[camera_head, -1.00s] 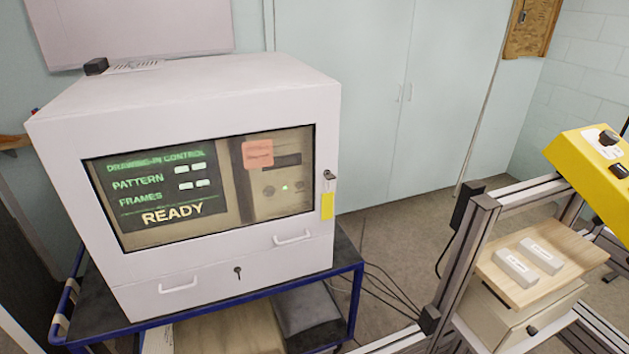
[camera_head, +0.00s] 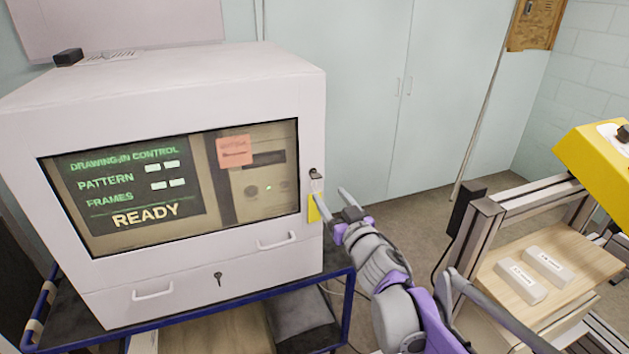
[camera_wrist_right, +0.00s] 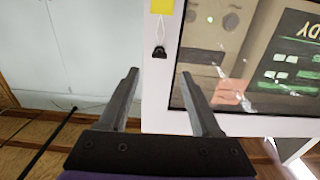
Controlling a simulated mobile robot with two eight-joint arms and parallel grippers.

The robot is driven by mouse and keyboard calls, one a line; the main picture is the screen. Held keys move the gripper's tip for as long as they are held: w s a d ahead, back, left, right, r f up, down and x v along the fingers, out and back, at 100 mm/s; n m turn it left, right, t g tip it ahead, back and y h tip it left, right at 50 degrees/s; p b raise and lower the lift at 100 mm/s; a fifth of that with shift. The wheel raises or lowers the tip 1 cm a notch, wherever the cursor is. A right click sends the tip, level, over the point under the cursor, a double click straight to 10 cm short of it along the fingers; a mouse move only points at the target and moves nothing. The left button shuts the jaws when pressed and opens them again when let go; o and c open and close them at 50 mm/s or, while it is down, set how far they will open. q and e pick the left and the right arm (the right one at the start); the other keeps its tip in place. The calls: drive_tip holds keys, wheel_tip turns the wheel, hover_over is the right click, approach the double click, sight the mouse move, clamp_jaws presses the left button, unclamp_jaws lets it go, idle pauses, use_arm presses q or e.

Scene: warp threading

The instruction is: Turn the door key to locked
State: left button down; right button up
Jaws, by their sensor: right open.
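The door key (camera_head: 315,174) sits in the lock on the right edge of the white cabinet's glazed door, with a yellow tag (camera_head: 314,208) hanging below it. In the right wrist view the picture is upside down: the dark key (camera_wrist_right: 159,52) shows beyond the fingertips, roughly between them, with the yellow tag (camera_wrist_right: 162,6) above it. My right gripper (camera_head: 330,194) is open and empty, just below and right of the key; I see no contact. The key's exact angle is too small to tell. My left gripper is not in view.
The white cabinet (camera_head: 180,90) stands on a blue-framed cart (camera_head: 345,305). A drawer below has another key (camera_head: 218,279) and a handle (camera_head: 153,291). A door handle (camera_head: 277,241) is left of my gripper. A metal frame (camera_head: 480,225) with a wooden board stands at right.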

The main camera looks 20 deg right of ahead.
sight(318, 178)
drive_tip(key=w, duration=0.5)
drive_tip(key=w+p, duration=0.1)
drive_tip(key=w, duration=0.2)
drive_tip(key=shift+d, duration=0.25)
clamp_jaws()
